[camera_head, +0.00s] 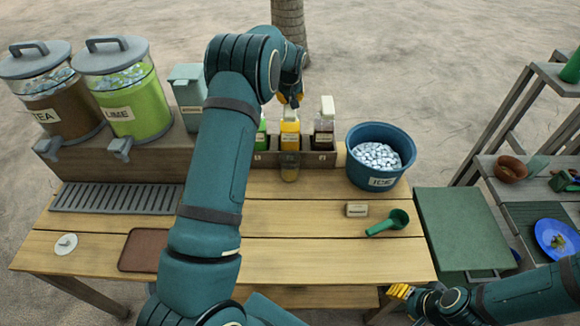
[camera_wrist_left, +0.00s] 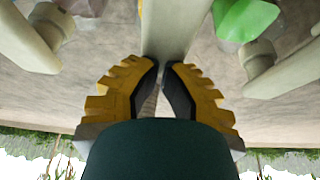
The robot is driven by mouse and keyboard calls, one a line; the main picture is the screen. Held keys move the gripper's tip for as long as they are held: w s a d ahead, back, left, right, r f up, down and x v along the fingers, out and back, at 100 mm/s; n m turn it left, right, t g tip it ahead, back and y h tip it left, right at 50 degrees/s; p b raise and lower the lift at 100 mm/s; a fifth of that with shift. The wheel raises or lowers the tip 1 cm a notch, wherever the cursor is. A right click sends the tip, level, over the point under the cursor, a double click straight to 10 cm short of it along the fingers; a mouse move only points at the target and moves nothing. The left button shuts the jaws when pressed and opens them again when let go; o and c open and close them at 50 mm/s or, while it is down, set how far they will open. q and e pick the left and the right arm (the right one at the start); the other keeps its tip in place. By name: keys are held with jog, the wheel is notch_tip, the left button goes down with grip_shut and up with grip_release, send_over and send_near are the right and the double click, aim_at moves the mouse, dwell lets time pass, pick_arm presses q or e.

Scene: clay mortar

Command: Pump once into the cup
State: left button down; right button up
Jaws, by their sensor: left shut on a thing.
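Three pump bottles stand in a wooden rack: a green one (camera_head: 262,136), a yellow-orange one (camera_head: 290,128) and a dark one (camera_head: 323,138) with a pale pump head. A small clear cup (camera_head: 289,173), with amber colour showing in it, stands in front of the middle bottle. My left gripper (camera_head: 290,99) is above the yellow-orange bottle and covers its pump head. In the left wrist view its fingers (camera_wrist_left: 161,76) close on a pale pump piece (camera_wrist_left: 172,28). My right gripper (camera_head: 400,291) is low at the front right, away from the bottles; its jaw gap is unclear.
A blue ice bucket (camera_head: 365,176) stands right of the rack. A green scoop (camera_head: 390,222) and a small labelled block (camera_head: 357,210) lie on the table. Tea (camera_head: 60,115) and lime (camera_head: 130,95) dispensers stand at left. The front middle of the table is clear.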

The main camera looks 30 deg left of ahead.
pick_arm(q)
jog(key=shift+r+p, duration=0.95)
jog(key=shift+r, duration=1.05)
notch_tip(320, 180, up, 6)
jog(key=p, duration=0.3)
jog(key=shift+f, duration=0.15)
